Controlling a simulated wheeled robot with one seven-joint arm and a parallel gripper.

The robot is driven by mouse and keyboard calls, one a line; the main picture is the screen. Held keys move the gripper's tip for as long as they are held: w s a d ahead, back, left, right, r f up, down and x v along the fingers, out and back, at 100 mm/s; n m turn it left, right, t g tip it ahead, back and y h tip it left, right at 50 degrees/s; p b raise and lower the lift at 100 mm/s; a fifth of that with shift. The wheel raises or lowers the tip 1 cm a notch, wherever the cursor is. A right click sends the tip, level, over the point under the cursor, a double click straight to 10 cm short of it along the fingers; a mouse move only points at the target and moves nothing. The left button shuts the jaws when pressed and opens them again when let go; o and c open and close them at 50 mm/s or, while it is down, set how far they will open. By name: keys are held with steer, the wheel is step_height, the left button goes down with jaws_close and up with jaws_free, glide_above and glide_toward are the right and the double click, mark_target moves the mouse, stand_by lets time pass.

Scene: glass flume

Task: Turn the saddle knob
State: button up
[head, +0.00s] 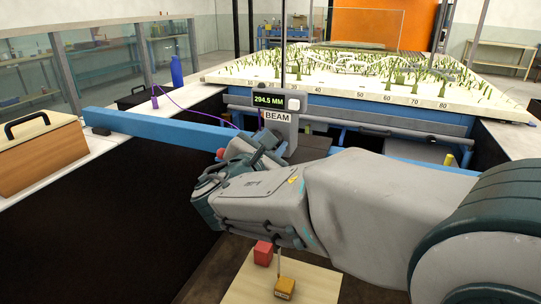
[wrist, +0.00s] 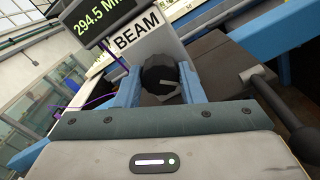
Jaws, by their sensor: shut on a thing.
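The saddle knob (wrist: 158,76) is a round black knob with a pale mark on its face, below the white BEAM label in the wrist view. My gripper (wrist: 160,88) has a blue finger on each side of the knob and is shut on it. In the head view my gripper (head: 264,147) is at the saddle, and my arm hides the knob there. The green display (head: 269,102) above the BEAM label (head: 278,117) reads 294.5 MM.
A blue beam (head: 165,125) runs across the flume under the saddle. A purple cable (head: 195,111) hangs left of the saddle. A wooden box (head: 40,155) stands on the left ledge. Below my arm, a red block (head: 263,253) and an orange block (head: 285,288) rest on a pale board.

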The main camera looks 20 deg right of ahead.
steer(key=m+b, duration=1)
steer(key=b, duration=0.5)
steer(key=shift+f, duration=0.15)
steer(key=shift+m+b, duration=0.3)
steer(key=shift+b, duration=0.1)
steer(key=o, duration=1)
steer(key=shift+a, duration=0.15)
